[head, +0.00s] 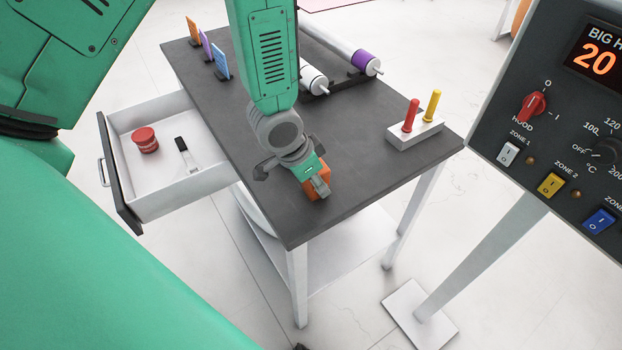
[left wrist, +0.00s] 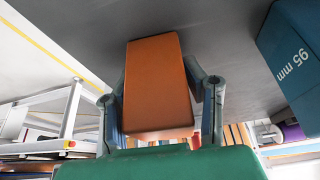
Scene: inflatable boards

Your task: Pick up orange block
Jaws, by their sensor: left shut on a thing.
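The orange block (head: 319,185) is at the near end of the dark grey tabletop (head: 360,135). My left gripper (head: 318,187) is around it and partly hides it in the head view. In the left wrist view the orange block (left wrist: 157,85) sits between the two grey fingers of my left gripper (left wrist: 158,90), which is shut on it. The grey tabletop shows right behind the block; I cannot tell whether the block touches it. My right gripper is in neither view.
A white holder (head: 415,135) with red and yellow pegs stands at the table's right. An open drawer (head: 165,190) holds a red tin and a brush. Rollers (head: 345,60) lie at the back. A control panel (head: 560,125) stands right. A blue block marked 95 mm (left wrist: 293,50) is beside the gripper.

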